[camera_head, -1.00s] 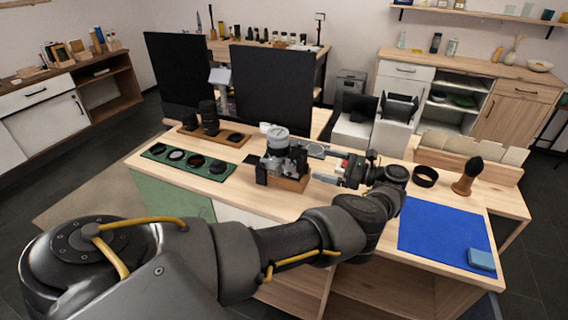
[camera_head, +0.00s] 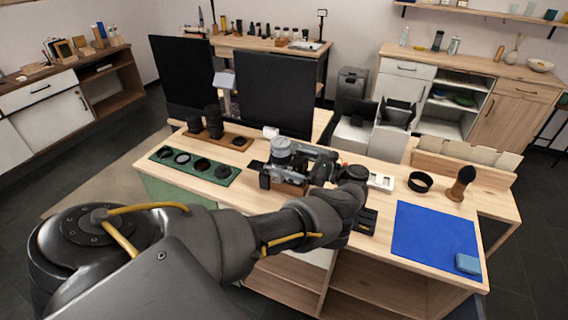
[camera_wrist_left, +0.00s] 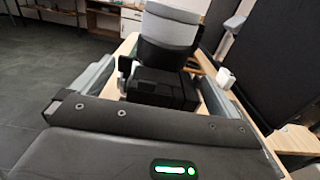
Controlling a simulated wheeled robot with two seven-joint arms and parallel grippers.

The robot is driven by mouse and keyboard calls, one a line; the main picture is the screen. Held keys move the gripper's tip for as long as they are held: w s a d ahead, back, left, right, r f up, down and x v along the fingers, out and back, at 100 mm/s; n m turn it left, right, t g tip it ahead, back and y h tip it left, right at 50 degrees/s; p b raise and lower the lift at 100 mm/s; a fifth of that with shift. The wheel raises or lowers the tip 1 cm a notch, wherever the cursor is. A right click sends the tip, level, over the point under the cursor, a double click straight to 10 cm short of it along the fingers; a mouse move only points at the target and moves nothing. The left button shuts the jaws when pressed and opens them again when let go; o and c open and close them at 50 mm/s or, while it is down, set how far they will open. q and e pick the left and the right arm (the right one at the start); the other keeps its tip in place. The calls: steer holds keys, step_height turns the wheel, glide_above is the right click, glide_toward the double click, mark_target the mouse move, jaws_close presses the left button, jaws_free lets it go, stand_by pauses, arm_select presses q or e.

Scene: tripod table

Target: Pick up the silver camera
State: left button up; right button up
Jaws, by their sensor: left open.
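The silver camera (camera_head: 281,147), with a silver upper part and black body, stands on a small wooden block (camera_head: 290,188) on the table. In the left wrist view its silver barrel (camera_wrist_left: 172,27) and black body (camera_wrist_left: 160,88) show between my fingers. My left gripper (camera_head: 299,160) reaches it from the right, open, with a finger on either side of the camera. Whether a finger touches it I cannot tell. Part of the camera is hidden behind my gripper and wrist. My right gripper is out of view.
A green tray (camera_head: 235,181) with round filters and a wooden holder with dark lenses stand left of the camera. Two black screens (camera_head: 274,95) rise behind it. A black ring (camera_head: 420,182), a brush (camera_head: 461,183) and a blue mat (camera_head: 436,240) lie to the right.

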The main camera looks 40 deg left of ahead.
arm_select(q)
steer(key=shift+d, duration=0.1)
steer(key=shift+c, duration=1.2)
steer(key=c, duration=1.7)
steer(key=shift+w+r, duration=0.1)
steer(key=shift+r, duration=0.05)
steer(key=shift+c, duration=0.4)
steer(key=shift+r, duration=0.6)
steer(key=shift+c, duration=0.3)
steer(key=shift+r, duration=4.35)
